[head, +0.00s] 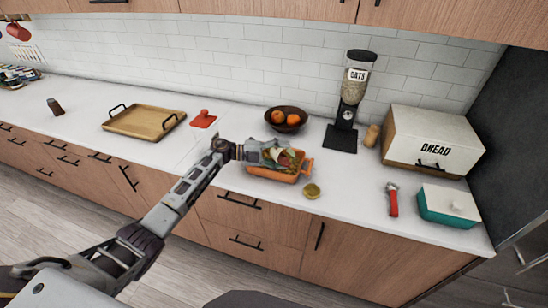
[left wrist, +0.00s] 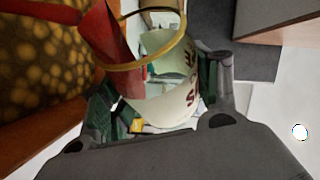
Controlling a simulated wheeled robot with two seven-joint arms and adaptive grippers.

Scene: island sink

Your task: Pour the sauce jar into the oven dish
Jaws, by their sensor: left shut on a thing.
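My left gripper (head: 262,152) is shut on the sauce jar (head: 284,158) above the orange oven dish (head: 270,175) on the counter. The left wrist view shows the jar (left wrist: 165,105), with a pale lettered label and gold rim, between the fingers of my left gripper (left wrist: 155,100). The jar is tilted, with its open mouth towards the dish. Red sauce stretches out past the rim. The oven dish (left wrist: 40,150) shows at the left there, with yellowish, spotted contents. Parts of the dish are hidden behind the gripper and jar. My right gripper is not in view.
A gold lid (head: 312,191) lies right of the dish. A fruit bowl (head: 286,120) and oats dispenser (head: 345,125) stand behind. A red-handled tool (head: 392,199), teal butter dish (head: 449,206) and bread box (head: 425,142) are right. A wooden tray (head: 143,123) is left.

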